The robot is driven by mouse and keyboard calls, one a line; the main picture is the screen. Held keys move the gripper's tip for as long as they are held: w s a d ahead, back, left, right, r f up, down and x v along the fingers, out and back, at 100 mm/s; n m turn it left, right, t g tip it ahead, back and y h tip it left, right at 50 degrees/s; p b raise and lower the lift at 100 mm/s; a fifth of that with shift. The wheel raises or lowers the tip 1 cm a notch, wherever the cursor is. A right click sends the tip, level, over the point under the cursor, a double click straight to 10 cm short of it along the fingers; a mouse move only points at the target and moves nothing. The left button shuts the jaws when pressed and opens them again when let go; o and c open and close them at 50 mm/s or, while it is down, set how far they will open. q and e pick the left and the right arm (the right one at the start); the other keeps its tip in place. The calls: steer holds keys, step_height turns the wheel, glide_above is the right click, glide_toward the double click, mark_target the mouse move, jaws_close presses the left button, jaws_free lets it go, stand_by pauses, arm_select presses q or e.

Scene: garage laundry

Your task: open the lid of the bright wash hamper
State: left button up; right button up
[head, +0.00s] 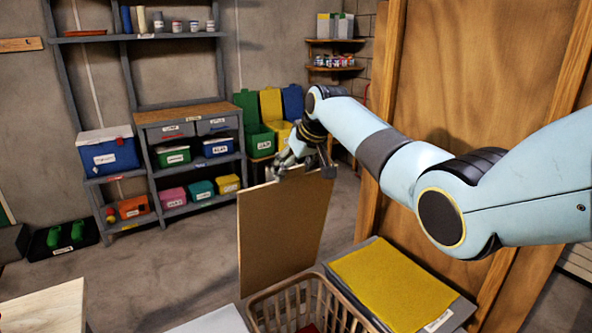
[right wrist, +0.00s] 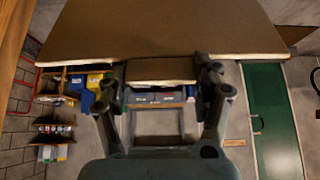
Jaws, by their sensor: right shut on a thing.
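A slatted tan hamper (head: 318,296) stands at the bottom middle of the head view, with its top open and a bit of red inside. Its brown lid (head: 278,232) stands raised, about upright, at the hamper's far left side. My right gripper (head: 302,166) is at the lid's top edge and shut on it. In the right wrist view, the lid (right wrist: 165,28) fills the top, and its edge part lies between the fingers of my right gripper (right wrist: 165,78). My left gripper is not in view. No hamper label is readable.
A hamper with a yellow top (head: 392,282) stands right of the open one, and a pale flat top (head: 212,322) lies to its left. A wooden panel (head: 470,90) rises behind my right arm.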

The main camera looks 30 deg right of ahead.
steer(key=shift+w, duration=0.3)
steer(key=shift+r, duration=0.1)
steer(key=o, duration=1.7)
steer(key=v, duration=1.2)
